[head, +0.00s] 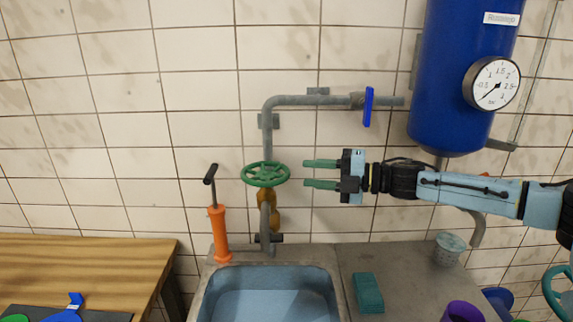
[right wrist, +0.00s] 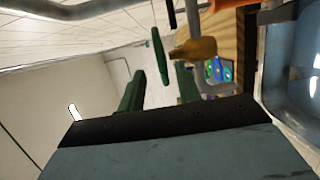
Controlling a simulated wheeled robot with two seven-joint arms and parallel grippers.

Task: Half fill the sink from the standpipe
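The grey standpipe (head: 268,145) runs down the tiled wall to a spout over the sink (head: 197,300). A green handwheel (head: 265,174) sits on its brass valve body (head: 268,217). The sink's inside looks pale blue; I cannot tell the water level. My right gripper (head: 306,173) is open and empty, pointing left, its fingertips just right of the handwheel and apart from it. In the right wrist view the handwheel (right wrist: 160,55) shows edge-on beyond the fingers, beside the brass body (right wrist: 195,48). My left gripper is not in view.
A blue lever (head: 368,106) is on the upper pipe. A blue tank (head: 450,80) with a gauge (head: 492,83) hangs at right. An orange pump (head: 220,235) stands left of the spout. A teal block (head: 367,293) and a grey cup (head: 449,248) stand on the counter.

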